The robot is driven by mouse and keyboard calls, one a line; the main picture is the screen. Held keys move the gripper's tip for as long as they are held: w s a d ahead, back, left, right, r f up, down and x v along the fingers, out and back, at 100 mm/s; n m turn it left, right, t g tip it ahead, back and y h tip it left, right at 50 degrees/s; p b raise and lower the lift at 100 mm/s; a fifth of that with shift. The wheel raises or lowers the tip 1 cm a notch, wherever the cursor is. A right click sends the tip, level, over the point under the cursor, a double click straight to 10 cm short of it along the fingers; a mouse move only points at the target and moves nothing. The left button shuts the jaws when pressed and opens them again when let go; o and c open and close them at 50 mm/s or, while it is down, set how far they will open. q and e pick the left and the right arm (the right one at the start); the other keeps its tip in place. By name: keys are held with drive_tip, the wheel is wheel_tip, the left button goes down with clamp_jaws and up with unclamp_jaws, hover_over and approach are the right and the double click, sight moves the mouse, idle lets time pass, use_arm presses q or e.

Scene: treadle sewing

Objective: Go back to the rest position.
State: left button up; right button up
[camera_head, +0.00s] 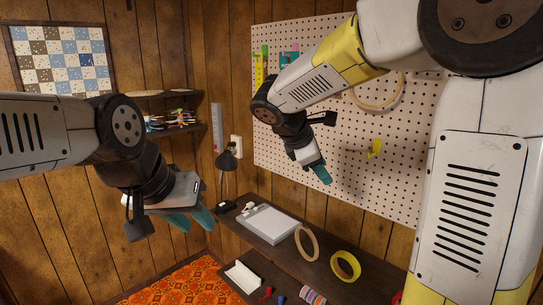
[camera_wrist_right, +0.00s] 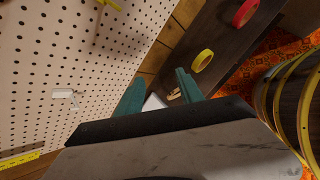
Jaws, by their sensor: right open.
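My left gripper (camera_head: 192,220) hangs at the left in the head view, its two teal fingers apart and nothing visible between them. It is in the air over the floor, left of the bench. My right gripper (camera_head: 321,174) is raised in front of the pegboard, above the dark bench. In the right wrist view its teal fingers (camera_wrist_right: 160,92) are spread apart, with no held object between them. Both arms are lifted clear of the bench.
The pegboard (camera_head: 390,193) holds a yellow hook (camera_head: 375,149) and a wooden hoop (camera_head: 378,103). An orange rug (camera_head: 185,283) covers the floor.

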drive_tip(key=s+d+f+m+t+y, duration=0.1)
drive_tip(key=s+m+y, duration=0.7)
drive_tip(key=s+m, duration=0.9)
drive_tip(key=s, duration=0.3)
drive_tip(key=shift+d+f, duration=0.25)
drive_tip(key=shift+f, duration=0.15)
